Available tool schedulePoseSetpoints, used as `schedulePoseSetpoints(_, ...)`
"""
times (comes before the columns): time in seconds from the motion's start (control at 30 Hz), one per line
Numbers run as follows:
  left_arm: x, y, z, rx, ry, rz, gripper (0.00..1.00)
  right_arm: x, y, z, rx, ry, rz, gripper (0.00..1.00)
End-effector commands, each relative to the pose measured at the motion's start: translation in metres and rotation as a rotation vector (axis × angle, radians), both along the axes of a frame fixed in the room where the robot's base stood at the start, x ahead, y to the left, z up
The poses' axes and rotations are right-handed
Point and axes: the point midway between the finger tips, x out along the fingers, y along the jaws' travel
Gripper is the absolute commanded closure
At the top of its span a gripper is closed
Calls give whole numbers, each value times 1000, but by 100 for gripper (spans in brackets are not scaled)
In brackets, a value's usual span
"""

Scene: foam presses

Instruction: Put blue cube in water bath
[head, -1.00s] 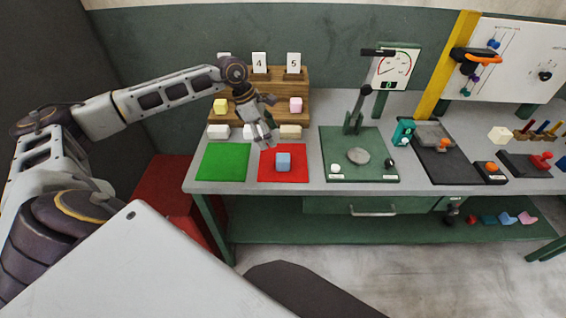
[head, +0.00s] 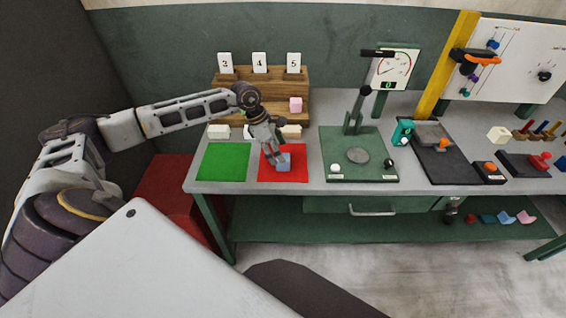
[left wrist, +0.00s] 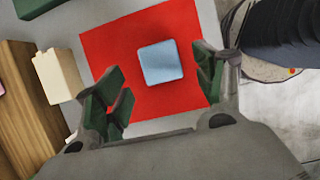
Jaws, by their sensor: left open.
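The light blue cube (head: 284,162) sits on the red mat (head: 297,176) on the workbench. In the left wrist view the blue cube (left wrist: 161,63) lies on the red mat (left wrist: 110,50), ahead of and between my fingers. My left gripper (head: 276,160) is low over the mat, right by the cube and partly in front of it. In the left wrist view my left gripper (left wrist: 163,88) is open, with green-padded fingers apart and nothing between the tips. I cannot make out a water bath. My right gripper is not in view.
A green mat (head: 222,161) lies left of the red mat. A wooden rack (head: 240,101) with numbered cards and a pink cube (head: 295,104) stands behind, with pale blocks (head: 218,131) before it. A lever press (head: 353,125) stands to the right.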

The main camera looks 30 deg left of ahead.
Motion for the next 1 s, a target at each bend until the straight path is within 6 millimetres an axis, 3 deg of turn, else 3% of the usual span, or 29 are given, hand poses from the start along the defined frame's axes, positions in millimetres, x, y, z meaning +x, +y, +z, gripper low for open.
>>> schedulePoseSetpoints(0.17,1,-2,-5,-1,0,0,30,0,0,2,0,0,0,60)
schedulePoseSetpoints(0.6,8,-16,-44,-2,1,0,30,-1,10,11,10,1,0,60)
schedulePoseSetpoints(1.0,9,-17,-48,0,0,1,30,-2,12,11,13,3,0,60)
